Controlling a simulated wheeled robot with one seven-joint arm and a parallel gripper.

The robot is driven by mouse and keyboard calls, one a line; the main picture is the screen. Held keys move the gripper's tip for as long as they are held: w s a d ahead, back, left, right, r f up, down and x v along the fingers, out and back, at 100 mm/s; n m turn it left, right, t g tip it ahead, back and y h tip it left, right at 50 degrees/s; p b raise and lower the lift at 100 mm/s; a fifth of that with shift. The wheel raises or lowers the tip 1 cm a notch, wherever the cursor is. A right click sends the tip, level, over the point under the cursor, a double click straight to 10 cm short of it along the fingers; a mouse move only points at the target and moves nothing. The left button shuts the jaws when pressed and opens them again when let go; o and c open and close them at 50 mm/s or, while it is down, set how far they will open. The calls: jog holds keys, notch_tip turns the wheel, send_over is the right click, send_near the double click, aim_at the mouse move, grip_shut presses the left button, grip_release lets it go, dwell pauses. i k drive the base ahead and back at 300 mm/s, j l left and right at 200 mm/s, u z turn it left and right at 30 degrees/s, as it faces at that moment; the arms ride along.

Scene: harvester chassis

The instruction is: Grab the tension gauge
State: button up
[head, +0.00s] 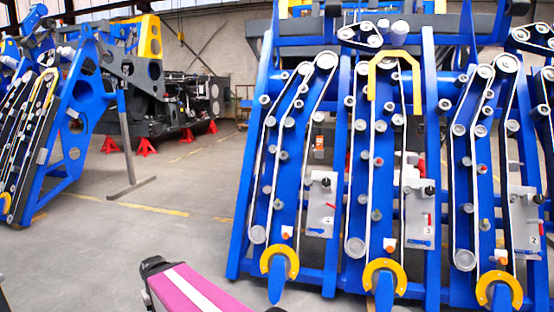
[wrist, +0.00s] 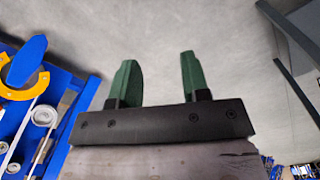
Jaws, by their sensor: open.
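My gripper (wrist: 158,72) shows in the wrist view with its two green fingers apart and nothing between them. Grey floor lies behind the fingers. I cannot pick out the tension gauge for certain. A small orange and dark device (head: 319,148) sits between the left and middle belt columns of the blue chassis in the head view; it is too small to tell whether it is the gauge. In the head view my pink and white arm link is at the bottom, left of the chassis, and my fingers are not visible there.
The blue chassis (head: 337,200) with belts, rollers and numbered grey plates (head: 417,218) fills the right side. Yellow curved guards (head: 384,276) stick out at its foot. Another blue frame (head: 75,130) stands at left. The floor (head: 170,205) between them is mostly open.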

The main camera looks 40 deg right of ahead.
aim_at(320, 138)
jog(key=j+z, duration=0.15)
jog(key=z, duration=1.55)
